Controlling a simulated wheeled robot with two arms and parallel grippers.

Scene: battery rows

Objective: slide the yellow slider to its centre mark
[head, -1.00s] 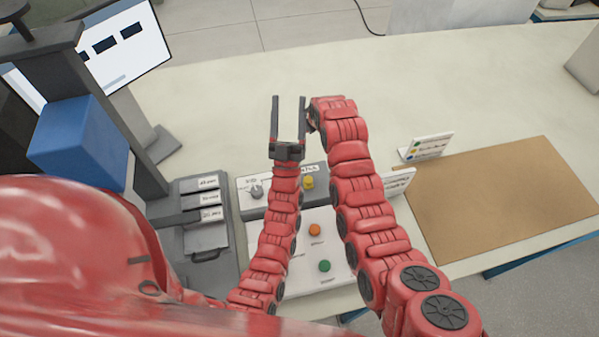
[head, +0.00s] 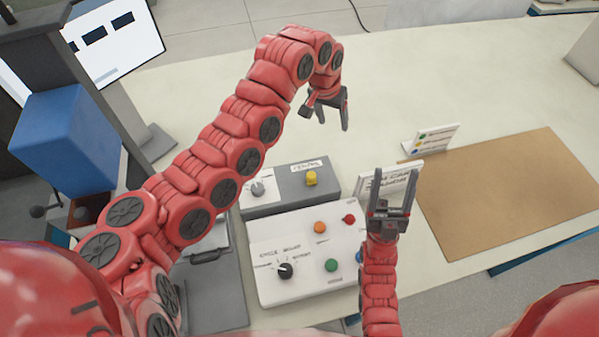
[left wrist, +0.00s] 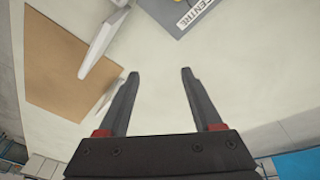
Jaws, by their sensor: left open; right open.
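The yellow slider (head: 311,178) is a small knob on the top of a grey box (head: 285,190), right of a round dial. A white label (head: 306,164) lies behind it; in the left wrist view the label (left wrist: 194,12) reads "CENTRE", with a bit of yellow at the top edge. My left gripper (head: 333,114) is open and empty, above and beyond the box, pointing down; its open fingers (left wrist: 158,75) show over bare table in the left wrist view. My right gripper (head: 392,185) is open and empty, right of the box. The slider's slot is unclear.
A white panel (head: 290,230) with coloured buttons and a black knob stands in front of the grey box. Small white signs (head: 430,139) stand near a brown mat (head: 510,195) at right. A blue block (head: 65,140) and a screen are at left. The table behind is clear.

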